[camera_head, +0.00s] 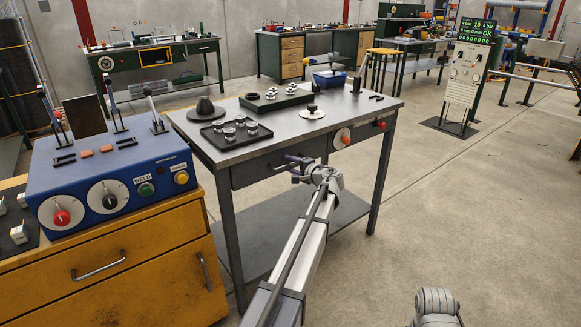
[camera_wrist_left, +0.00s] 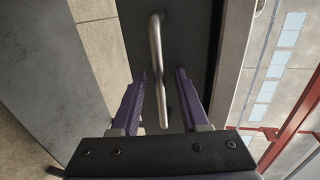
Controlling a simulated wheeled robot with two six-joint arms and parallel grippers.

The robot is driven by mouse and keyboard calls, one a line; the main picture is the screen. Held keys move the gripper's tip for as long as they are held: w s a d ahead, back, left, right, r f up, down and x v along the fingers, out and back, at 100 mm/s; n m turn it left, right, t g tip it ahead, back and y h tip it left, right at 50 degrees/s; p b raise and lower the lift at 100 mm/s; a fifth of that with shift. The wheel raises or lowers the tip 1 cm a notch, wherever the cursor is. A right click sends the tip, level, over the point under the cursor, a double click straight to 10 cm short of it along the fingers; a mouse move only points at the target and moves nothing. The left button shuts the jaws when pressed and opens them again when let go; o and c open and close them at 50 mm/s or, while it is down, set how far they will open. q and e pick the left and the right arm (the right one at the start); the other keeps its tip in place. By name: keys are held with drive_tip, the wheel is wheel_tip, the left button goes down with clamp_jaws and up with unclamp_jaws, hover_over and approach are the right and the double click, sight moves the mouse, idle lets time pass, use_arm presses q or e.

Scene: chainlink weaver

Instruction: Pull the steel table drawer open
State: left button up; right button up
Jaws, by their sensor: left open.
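The steel table (camera_head: 225,142) stands in the middle of the head view. Its dark grey drawer (camera_head: 250,172) is under the top and looks closed. My left gripper (camera_head: 297,166) is at the drawer front, its purple fingers open. In the left wrist view, the drawer's bar handle (camera_wrist_left: 158,70) runs down between the two open fingers (camera_wrist_left: 160,88) of my left gripper, with a gap to each side. The dark drawer front (camera_wrist_left: 190,40) lies behind the handle.
A blue control box (camera_head: 115,180) on a yellow cabinet (camera_head: 120,262) stands at left.

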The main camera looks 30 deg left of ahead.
use_arm(q)
clamp_jaws()
idle(0.3)
idle(1.1)
